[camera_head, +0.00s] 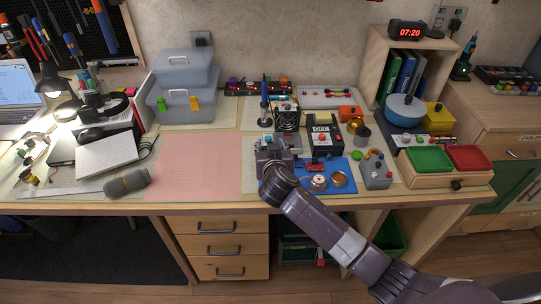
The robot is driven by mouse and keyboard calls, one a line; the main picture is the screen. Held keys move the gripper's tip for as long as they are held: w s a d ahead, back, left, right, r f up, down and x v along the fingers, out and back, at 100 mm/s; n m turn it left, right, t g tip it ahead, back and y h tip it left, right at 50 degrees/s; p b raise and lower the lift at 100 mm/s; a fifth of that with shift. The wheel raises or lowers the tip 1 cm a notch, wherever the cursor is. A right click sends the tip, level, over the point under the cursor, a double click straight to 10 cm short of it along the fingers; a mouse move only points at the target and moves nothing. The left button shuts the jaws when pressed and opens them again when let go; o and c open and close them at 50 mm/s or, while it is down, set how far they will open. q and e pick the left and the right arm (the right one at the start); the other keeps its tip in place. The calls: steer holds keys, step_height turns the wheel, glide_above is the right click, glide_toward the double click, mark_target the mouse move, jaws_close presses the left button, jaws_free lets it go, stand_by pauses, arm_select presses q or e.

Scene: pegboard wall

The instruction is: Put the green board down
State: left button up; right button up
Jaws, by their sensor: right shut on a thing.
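My right gripper (274,151) is over the workbench, at the left edge of the blue mat (340,167), with its arm reaching in from the lower right. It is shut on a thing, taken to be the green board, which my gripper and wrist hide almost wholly. I cannot make out the board's outline, its tilt or whether it touches the bench. My left gripper is not in view.
A bare pink sheet (193,168) lies left of my gripper. A small fan (287,119) and a black meter (324,138) stand just behind. A copper coil (318,182) and a grey box (376,172) are to the right. Green (430,159) and red (470,157) trays stand further right.

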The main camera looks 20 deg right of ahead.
step_height(320, 180, up, 14)
steer(key=s+f+n+y, duration=0.5)
steer(key=s+f+y, duration=0.1)
steer(key=s+f, duration=0.35)
steer(key=s+a+r+n+g+y, duration=0.1)
steer(key=s+r+n+y, duration=0.3)
steer(key=s, duration=0.5)
steer(key=s+r+n+g+y, duration=0.4)
steer(key=s, duration=0.5)
steer(key=shift+a+n, duration=0.4)
steer(key=shift+w+r, duration=0.1)
steer(key=shift+w, duration=0.05)
